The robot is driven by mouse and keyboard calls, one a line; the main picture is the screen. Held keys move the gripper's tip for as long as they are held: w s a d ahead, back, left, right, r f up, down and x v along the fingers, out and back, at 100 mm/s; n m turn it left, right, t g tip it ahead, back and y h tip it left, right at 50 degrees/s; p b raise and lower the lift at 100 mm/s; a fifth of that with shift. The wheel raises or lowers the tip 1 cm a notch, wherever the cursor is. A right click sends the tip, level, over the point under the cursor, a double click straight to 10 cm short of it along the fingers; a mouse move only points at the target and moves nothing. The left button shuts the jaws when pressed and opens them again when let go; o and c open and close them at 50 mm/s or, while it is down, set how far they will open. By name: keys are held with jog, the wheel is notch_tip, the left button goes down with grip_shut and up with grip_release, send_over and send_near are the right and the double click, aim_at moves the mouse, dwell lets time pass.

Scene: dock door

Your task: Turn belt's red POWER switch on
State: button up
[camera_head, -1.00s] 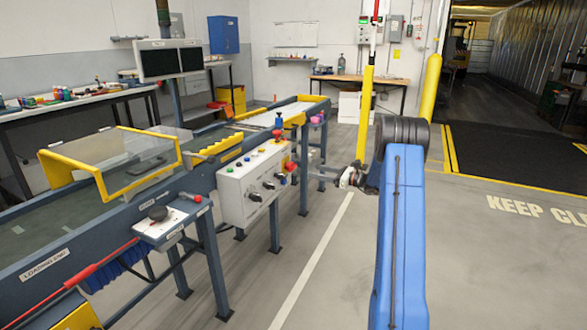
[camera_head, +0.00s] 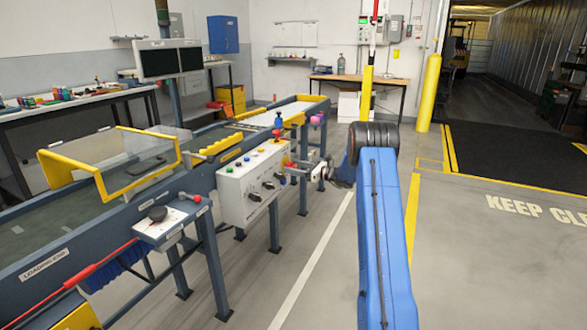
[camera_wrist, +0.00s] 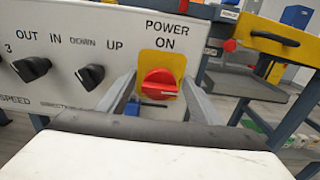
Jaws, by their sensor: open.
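The red POWER switch (camera_wrist: 160,84) is a rotary knob on a yellow plate (camera_wrist: 172,62), under the label POWER ON. Its grip ridge lies about level across the picture, not pointing up at ON. My gripper (camera_wrist: 158,79) is open, with one finger on each side of the knob; I cannot tell whether they touch it. In the head view my gripper (camera_head: 296,170) is at the right end of the white control box (camera_head: 232,194) on the belt's side, and the switch there is largely covered by it.
Black knobs (camera_wrist: 31,68) and (camera_wrist: 91,76) sit left of the switch on the same panel. A yellow guard (camera_wrist: 270,40) and blue frame stand to the right. In the head view, a yellow post (camera_head: 429,92) stands behind my arm; floor right of the belt is clear.

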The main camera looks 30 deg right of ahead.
jog(key=c, duration=1.1)
jog(key=shift+o, duration=0.2)
jog(key=shift+n, duration=0.3)
jog(key=n, duration=0.3)
jog(key=shift+s+n, duration=0.1)
jog(key=shift+n, duration=0.3)
jog(key=n, duration=0.4)
jog(key=shift+a+f, duration=0.1)
jog(key=shift+f, duration=0.05)
jog(key=n, duration=0.5)
jog(key=shift+s+f, duration=0.1)
jog(key=shift+a+f+n, duration=0.1)
jog(key=shift+n, duration=2.1)
